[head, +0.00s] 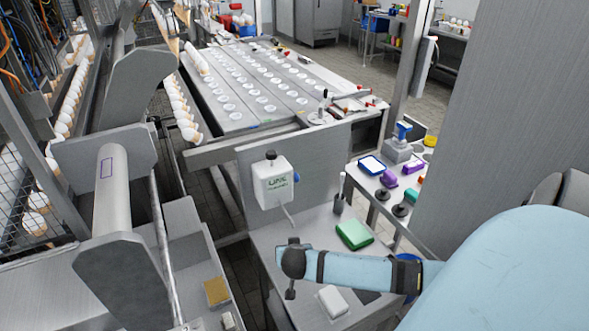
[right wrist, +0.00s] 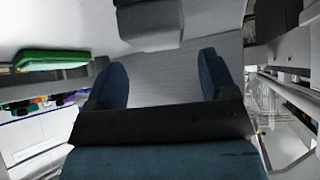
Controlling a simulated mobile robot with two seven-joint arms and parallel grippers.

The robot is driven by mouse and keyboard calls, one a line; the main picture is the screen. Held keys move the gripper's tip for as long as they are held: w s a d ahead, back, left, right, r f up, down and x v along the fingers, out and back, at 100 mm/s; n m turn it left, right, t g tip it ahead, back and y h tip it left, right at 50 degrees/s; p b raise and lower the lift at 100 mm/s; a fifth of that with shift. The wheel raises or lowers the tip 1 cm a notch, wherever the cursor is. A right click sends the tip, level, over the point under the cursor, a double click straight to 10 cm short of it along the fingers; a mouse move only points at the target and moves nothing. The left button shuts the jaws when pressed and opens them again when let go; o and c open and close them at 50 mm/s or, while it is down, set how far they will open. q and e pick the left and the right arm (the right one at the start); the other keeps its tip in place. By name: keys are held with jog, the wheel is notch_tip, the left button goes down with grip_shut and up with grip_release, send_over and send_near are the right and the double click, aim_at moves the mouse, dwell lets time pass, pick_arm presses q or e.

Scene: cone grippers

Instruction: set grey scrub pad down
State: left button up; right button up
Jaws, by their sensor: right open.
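A pale grey block, which looks like the grey scrub pad (head: 333,301), lies on the metal worktop (head: 310,228) near the bottom of the head view. A grey block (right wrist: 150,24) also shows at the top of the right wrist view, beyond the fingertips and apart from them. My right gripper (head: 291,274) is above the worktop, left of the pad in the head view. In the right wrist view its two blue fingers (right wrist: 164,72) are spread with nothing between them. My left gripper is not in view.
A green pad (head: 354,235) and a dark brush (head: 339,190) are farther back on the worktop. A white dispenser (head: 273,180) hangs on the upright panel behind. A side table (head: 372,190) with coloured items stands at the right. A dark flat item (head: 364,297) lies beside the pale block.

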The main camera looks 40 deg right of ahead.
jog(key=v, duration=0.7)
jog(key=s+a+f+n+t+y, duration=0.2)
jog(key=s+a+f+n+y, duration=0.1)
jog(key=a, duration=0.6)
jog(key=s+a+f+n+t+y, duration=0.2)
jog(key=s+a+f+n+y, duration=0.1)
jog(key=s+a+n+y, duration=0.3)
jog(key=s+a+n, duration=0.2)
jog(key=s+a, duration=0.1)
jog(key=a, duration=0.1)
jog(key=shift+s, duration=0.4)
notch_tip(320, 180, up, 2)
jog(key=shift+d+r+p, duration=0.1)
jog(key=shift+r+p, duration=0.1)
jog(key=shift+p, duration=1.05)
